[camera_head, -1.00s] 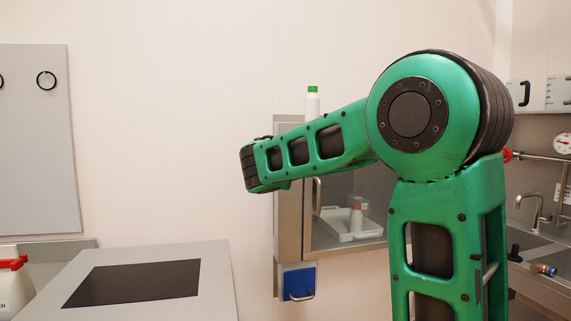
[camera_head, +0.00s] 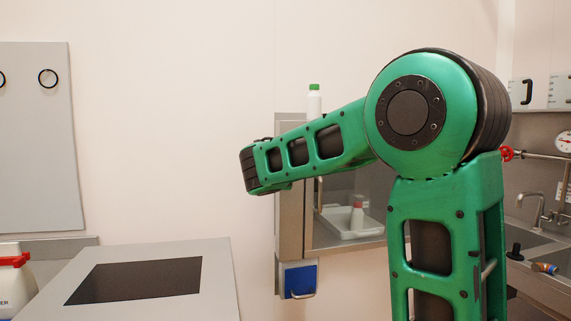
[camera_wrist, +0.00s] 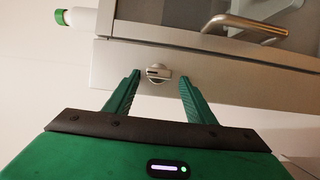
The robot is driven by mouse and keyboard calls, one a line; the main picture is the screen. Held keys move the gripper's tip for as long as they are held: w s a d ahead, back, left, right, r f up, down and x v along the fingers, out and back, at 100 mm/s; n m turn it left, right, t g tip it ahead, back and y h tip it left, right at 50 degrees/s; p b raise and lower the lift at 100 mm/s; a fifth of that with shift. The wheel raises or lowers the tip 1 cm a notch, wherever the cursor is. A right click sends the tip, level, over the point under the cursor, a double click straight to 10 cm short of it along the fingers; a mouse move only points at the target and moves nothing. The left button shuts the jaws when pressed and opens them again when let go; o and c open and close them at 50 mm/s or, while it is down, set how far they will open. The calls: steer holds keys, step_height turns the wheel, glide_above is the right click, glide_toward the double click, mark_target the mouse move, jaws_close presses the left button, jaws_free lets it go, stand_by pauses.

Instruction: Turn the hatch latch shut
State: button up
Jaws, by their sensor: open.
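The hatch latch (camera_wrist: 158,73) is a small silver turn knob on a light frame rail in the wrist view. A dark slot or bar on it lies roughly level in that picture. My gripper (camera_wrist: 158,84) is open, with one green finger on each side of the latch, apart from it. In the head view the hatch cabinet (camera_head: 290,215) stands against the wall behind my green arm. My gripper and the latch cannot be made out there.
A metal bar handle (camera_wrist: 244,25) is on the hatch door, close to the latch. A white bottle with a green cap (camera_head: 314,100) stands on the cabinet. A tray (camera_head: 345,224) shows behind the pane. The hopper top (camera_head: 220,270) has a dark opening.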

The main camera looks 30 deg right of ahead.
steer(key=v, duration=1)
steer(key=shift+s+a, duration=0.2)
steer(key=shift+a, duration=0.1)
steer(key=s+d+f+m+g+y, duration=0.2)
steer(key=s+d+f+m+g, duration=0.25)
steer(key=s+f, duration=0.55)
steer(key=s+d+f+m+g+y, duration=0.2)
steer(key=s+d+f+m+g, duration=0.4)
steer(key=f, duration=0.5)
steer(key=s+a+f+m+g+y, duration=0.2)
steer(key=s+a+f, duration=0.3)
steer(key=s, duration=0.6)
steer(key=s+a+f+m+g+y, duration=0.1)
steer(key=s+a+f+m+y, duration=0.3)
steer(key=s, duration=0.7)
step_height(320, 180, down, 2)
steer(key=shift+s+a+f+g+y, duration=0.2)
steer(key=shift+a+g+y, duration=0.15)
steer(key=shift+a+y, duration=0.3)
